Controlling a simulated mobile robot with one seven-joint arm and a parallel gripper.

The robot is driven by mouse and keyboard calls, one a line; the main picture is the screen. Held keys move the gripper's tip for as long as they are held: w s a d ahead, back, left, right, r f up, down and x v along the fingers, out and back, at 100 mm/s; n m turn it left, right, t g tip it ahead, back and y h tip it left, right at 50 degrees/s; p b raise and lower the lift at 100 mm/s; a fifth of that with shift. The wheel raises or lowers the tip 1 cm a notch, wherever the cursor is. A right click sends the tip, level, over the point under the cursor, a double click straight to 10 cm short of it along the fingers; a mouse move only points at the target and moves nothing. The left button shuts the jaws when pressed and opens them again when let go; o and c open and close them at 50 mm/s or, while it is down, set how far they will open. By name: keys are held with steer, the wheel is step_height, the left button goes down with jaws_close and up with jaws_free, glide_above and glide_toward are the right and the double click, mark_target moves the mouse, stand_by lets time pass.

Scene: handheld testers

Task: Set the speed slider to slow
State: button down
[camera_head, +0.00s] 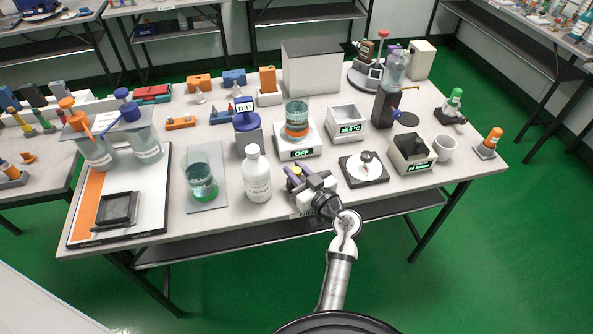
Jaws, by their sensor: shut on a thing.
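My gripper (303,186) reaches in from the front and is low over a small white device (298,198) at the front edge of the table. Its jaws are shut on a small part there, which I take to be the speed slider. The jaws and arm hide most of the slider and its scale, so I cannot read its position. A small purple and yellow part (293,171) shows just beyond the jaws.
A white bottle (257,178) stands close on the left, with a beaker (201,185) beyond it. A round dial on a dark plate (364,168) lies to the right. A scale reading OFF (298,141) carries a jar behind my gripper. The table (240,222) is crowded.

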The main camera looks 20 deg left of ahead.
steer(key=shift+w+d+r+p, duration=0.1)
steer(key=shift+w+d+p, duration=0.35)
steer(key=shift+d+p, duration=0.25)
steer(key=shift+w+d+r+p, duration=0.1)
steer(key=shift+w+d+p, duration=0.35)
steer(key=shift+d+p, duration=0.25)
steer(key=shift+w+d+f, duration=0.2)
steer(key=shift+d, duration=0.1)
steer(key=c, duration=1.2)
jaws_free()
steer(key=shift+c, duration=0.2)
steer(key=b+v, duration=0.2)
steer(key=v, duration=1.1)
steer(key=shift+s+d, duration=0.3)
